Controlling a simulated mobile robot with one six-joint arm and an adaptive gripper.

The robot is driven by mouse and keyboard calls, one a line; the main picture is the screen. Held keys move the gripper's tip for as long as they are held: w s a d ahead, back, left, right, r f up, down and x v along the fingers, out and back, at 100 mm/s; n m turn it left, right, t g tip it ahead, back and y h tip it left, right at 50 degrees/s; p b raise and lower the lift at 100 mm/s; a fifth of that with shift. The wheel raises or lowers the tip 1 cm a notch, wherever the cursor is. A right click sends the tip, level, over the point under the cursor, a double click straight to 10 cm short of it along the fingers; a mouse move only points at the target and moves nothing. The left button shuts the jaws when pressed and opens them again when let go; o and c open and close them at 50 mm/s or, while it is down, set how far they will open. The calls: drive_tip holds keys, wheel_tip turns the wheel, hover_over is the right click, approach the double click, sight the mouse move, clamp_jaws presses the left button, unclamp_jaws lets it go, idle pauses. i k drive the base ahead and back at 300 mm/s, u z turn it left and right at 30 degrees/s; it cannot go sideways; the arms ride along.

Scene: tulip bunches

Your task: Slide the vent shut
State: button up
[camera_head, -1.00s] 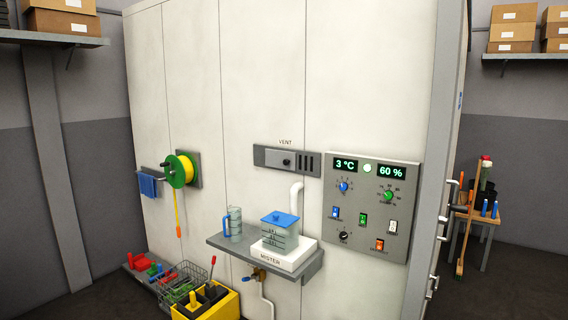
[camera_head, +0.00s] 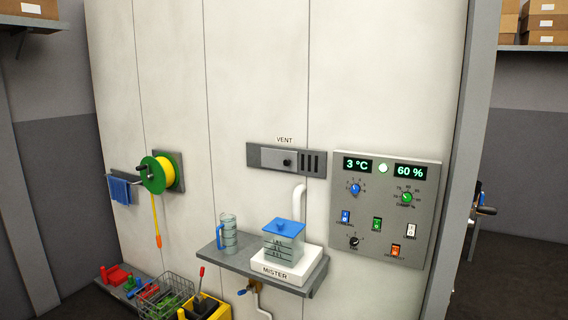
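The vent (camera_head: 286,160) is a dark grey horizontal plate on the pale wall, under a small VENT label. Its lighter slider panel (camera_head: 271,158) with a round black knob (camera_head: 287,163) covers the left and middle part. Several dark vertical slots show uncovered to the right of the knob. My gripper is not in view.
Below the vent, a grey shelf (camera_head: 232,262) holds a jug (camera_head: 228,236) and the mister (camera_head: 285,247), with a white pipe (camera_head: 299,197) rising beside it. A control panel (camera_head: 386,208) is at right. A hose reel (camera_head: 157,175) hangs at left. A yellow bin (camera_head: 222,312) stands below.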

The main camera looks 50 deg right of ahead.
sight(282, 159)
drive_tip(key=z, duration=0.1)
drive_tip(key=i, duration=1.05)
drive_tip(key=z, duration=1.85)
drive_tip(key=k, duration=0.2)
drive_tip(key=z, duration=1.1)
